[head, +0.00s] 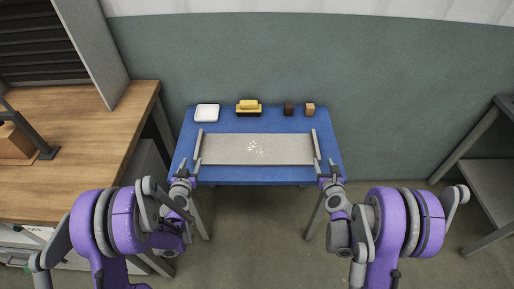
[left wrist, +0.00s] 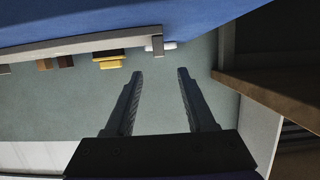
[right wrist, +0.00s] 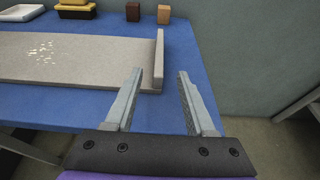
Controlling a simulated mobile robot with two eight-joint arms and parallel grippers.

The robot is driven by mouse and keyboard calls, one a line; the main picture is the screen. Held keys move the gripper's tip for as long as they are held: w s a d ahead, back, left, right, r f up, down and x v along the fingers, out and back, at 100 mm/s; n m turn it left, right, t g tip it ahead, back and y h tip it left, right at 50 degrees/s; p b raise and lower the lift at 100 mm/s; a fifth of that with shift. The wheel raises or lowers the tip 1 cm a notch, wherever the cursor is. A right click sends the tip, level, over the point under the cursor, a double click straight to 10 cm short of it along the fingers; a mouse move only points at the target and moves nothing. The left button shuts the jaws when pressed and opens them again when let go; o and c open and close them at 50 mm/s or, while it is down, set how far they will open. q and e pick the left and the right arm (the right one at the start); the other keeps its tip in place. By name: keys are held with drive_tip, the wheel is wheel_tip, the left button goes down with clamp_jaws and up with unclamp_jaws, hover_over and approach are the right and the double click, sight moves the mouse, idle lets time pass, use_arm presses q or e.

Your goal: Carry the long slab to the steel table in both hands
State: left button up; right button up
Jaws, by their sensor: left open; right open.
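The long grey slab (head: 230,150) lies flat on the blue table (head: 250,177), with a raised bar at each end and pale specks near its middle. It also shows in the right wrist view (right wrist: 80,62). My left gripper (head: 190,172) is open by the slab's left end; in the left wrist view its fingers (left wrist: 160,75) are apart with nothing between them. My right gripper (head: 327,170) is open at the slab's right end; in the right wrist view its fingers (right wrist: 160,75) are apart and empty, just short of the raised end bar (right wrist: 159,60).
Behind the slab are a white tray (head: 207,113), a yellow-and-black item (head: 249,107), a dark block (head: 289,109) and a tan block (head: 310,109). A wooden bench (head: 90,150) stands at left. A grey table (head: 490,175) stands at right, with clear floor (head: 420,215) between.

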sight(197, 149)
use_arm(q)
drive_tip(key=x, duration=1.1)
use_arm(e)
drive_tip(key=x, duration=1.1)
use_arm(q)
clamp_jaws()
use_arm(e)
clamp_jaws()
